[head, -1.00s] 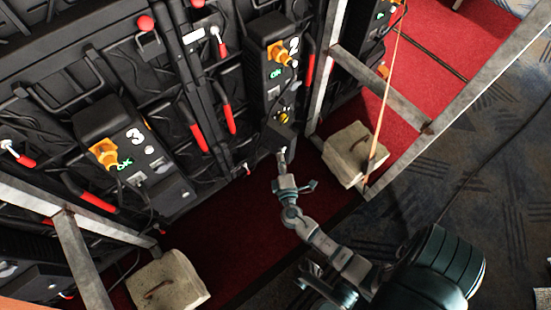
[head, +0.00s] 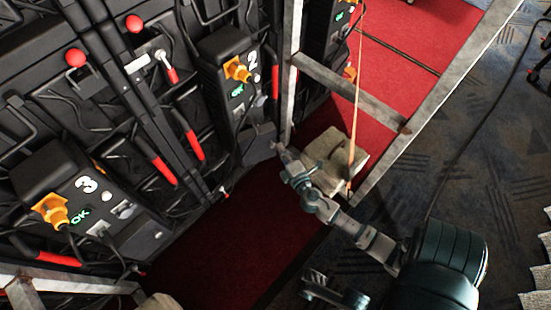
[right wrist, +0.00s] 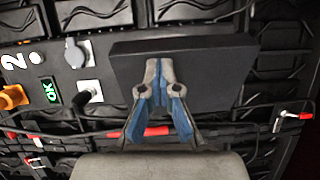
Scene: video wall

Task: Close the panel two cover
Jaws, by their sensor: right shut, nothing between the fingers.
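Panel two is a black box marked with a white 2 (head: 253,57) on the wall in the head view; it has an orange plug and a lit green OK. Its cover (head: 258,147) is a dark flat plate that sticks out at the box's lower end. In the right wrist view the cover (right wrist: 225,72) fills the upper middle. My right gripper (right wrist: 158,75) is shut and empty, with its fingertips in front of the cover's left part; contact is unclear. In the head view my right gripper (head: 280,150) is at the cover's right edge. My left gripper is not in view.
Panel three (head: 80,190) is at the left with its own orange plug and green OK. Grey metal frame bars (head: 350,88) and a concrete block (head: 332,158) with a strap stand close to my right arm. Red carpet (head: 235,225) lies clear below the wall.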

